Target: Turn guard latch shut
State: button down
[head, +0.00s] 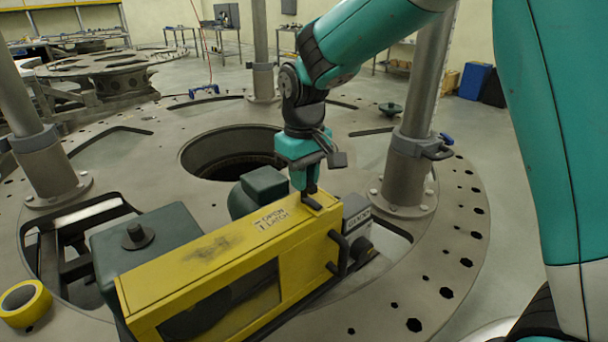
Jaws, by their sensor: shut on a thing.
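The yellow guard (215,265) is a long box-shaped cover with a dark window, standing on the round metal plate. A label by its right top end reads something like "OPEN / LATCH". My gripper (309,196) points down at the right end of the guard's top, right beside this label. Its jaws are closed on a small dark piece there, which appears to be the guard latch (312,203). The fingers hide most of the latch, so its exact angle cannot be told. A dark handle (338,254) sticks out of the guard's right end.
The round turret plate (450,215) has a large central hole and several small holes. Metal posts (408,165) rise from it at left, back and right. A yellow tape roll (24,302) lies at the left. A dark green motor housing (150,245) stands behind the guard.

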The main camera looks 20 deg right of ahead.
jog(key=shift+r, duration=0.1)
jog(key=c, duration=1)
grip_release()
jog(key=shift+c, duration=0.2)
notch_tip(320, 180, up, 17)
jog(key=b, duration=0.2)
jog(key=shift+r, duration=0.2)
jog(key=s+a+f+n+y, duration=0.1)
jog(key=s+f, duration=0.5)
jog(key=s, duration=0.6)
jog(key=s+a+f+n+y, duration=0.2)
jog(key=s+f, duration=0.5)
jog(key=s, duration=0.6)
jog(key=shift+a+f+y, duration=0.15)
jog(key=shift+a+y, duration=0.45)
jog(key=shift+a, duration=0.25)
